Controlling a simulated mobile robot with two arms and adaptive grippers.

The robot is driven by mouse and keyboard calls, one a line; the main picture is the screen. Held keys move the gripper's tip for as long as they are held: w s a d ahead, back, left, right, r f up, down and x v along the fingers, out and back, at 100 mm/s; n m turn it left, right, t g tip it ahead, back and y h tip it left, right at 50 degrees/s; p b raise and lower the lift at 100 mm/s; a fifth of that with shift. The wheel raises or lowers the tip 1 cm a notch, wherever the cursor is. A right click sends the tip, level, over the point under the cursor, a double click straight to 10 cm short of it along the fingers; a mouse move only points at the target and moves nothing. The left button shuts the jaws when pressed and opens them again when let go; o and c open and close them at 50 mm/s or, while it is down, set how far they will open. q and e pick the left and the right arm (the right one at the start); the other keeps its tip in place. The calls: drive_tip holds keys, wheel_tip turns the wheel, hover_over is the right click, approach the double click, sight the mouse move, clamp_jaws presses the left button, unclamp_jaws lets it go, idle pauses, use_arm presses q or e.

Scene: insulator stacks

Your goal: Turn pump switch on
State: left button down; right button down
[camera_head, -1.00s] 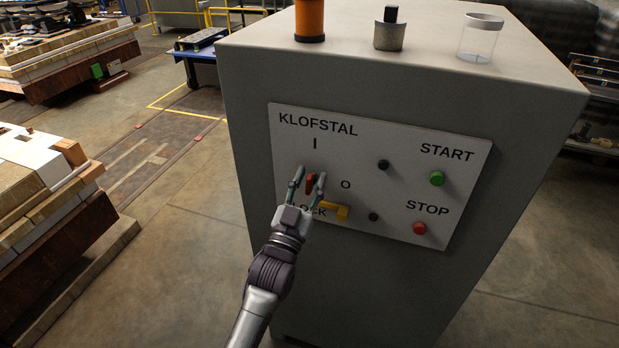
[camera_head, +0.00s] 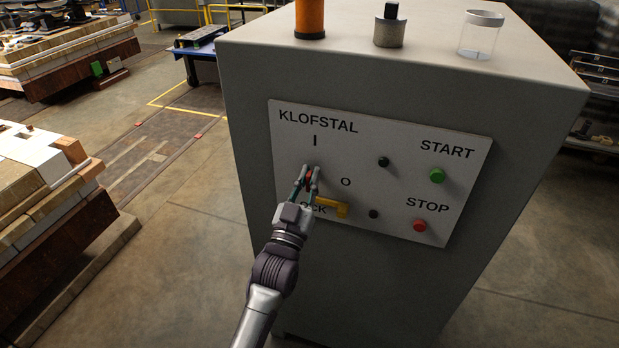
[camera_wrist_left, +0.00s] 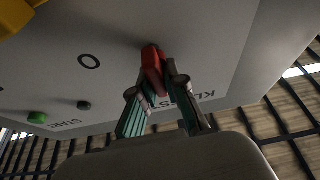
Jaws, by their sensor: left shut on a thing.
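A white control panel (camera_head: 400,170) lettered KLOFSTAL, with marks I and O, is on the front of a grey cabinet. A red switch knob (camera_head: 309,175) sits below the I mark. My left gripper (camera_head: 307,178) is at the panel with its two fingers closed around the red knob. In the left wrist view the red knob (camera_wrist_left: 152,66) is between the fingertips of the gripper (camera_wrist_left: 155,85), with the O mark to the left. The fingers partly hide the knob. My right gripper is in neither view.
A yellow handle (camera_head: 335,208) sits just below right of the knob, close to my gripper. A green START button (camera_head: 437,175) and a red STOP button (camera_head: 419,226) are farther right. A grey cabinet (camera_head: 400,290) carries the panel, with open floor at left.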

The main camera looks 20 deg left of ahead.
use_arm(q)
drive_tip(key=c, duration=1.2)
unclamp_jaws()
drive_tip(key=v, duration=1.2)
drive_tip(key=shift+f, duration=0.1)
